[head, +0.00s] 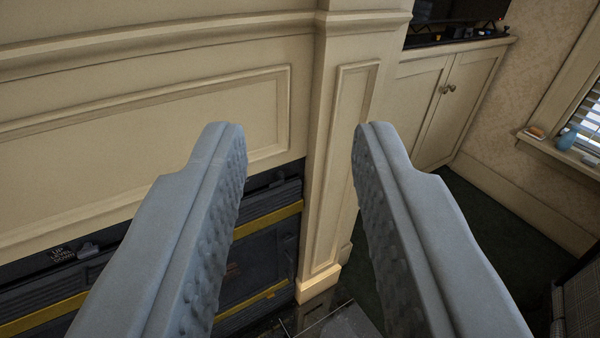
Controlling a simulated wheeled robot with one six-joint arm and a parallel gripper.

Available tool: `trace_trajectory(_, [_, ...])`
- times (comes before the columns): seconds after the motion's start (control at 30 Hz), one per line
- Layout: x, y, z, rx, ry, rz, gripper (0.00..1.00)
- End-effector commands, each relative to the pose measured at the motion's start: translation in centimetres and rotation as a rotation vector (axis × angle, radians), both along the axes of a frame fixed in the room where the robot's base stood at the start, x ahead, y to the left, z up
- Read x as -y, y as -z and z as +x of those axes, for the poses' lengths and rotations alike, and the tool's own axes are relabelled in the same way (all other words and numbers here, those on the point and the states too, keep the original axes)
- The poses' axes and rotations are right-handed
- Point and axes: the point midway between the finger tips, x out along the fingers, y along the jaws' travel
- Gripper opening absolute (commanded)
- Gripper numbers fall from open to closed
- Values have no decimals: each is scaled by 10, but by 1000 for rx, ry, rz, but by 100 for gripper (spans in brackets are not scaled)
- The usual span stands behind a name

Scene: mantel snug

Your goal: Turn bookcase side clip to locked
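My gripper (297,130) is open, with its two grey, dimpled fingers wide apart and nothing between them. It points toward a cream panelled fireplace surround and its pilaster (340,150). I cannot make out any bookcase side clip in this view. A cream cabinet with two doors and a round knob (432,105) stands in the alcove at the upper right, with dark items on its top. I cannot tell whether this cabinet is part of the bookcase.
A dark fireplace insert with yellow trim (265,220) lies below the panelling, partly hidden by the left finger. Dark green floor (500,215) is open before the cabinet.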

Motion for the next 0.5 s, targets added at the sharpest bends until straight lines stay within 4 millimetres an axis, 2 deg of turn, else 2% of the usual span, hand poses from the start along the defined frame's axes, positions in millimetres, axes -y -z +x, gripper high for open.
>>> trace_trajectory(0.1, [11,13,34,7,20,-39,31])
trace_trajectory(0.27, [24,31,76,24,28,-91,31])
trace_trajectory(0.5, [41,68,132,40,1,-155,31])
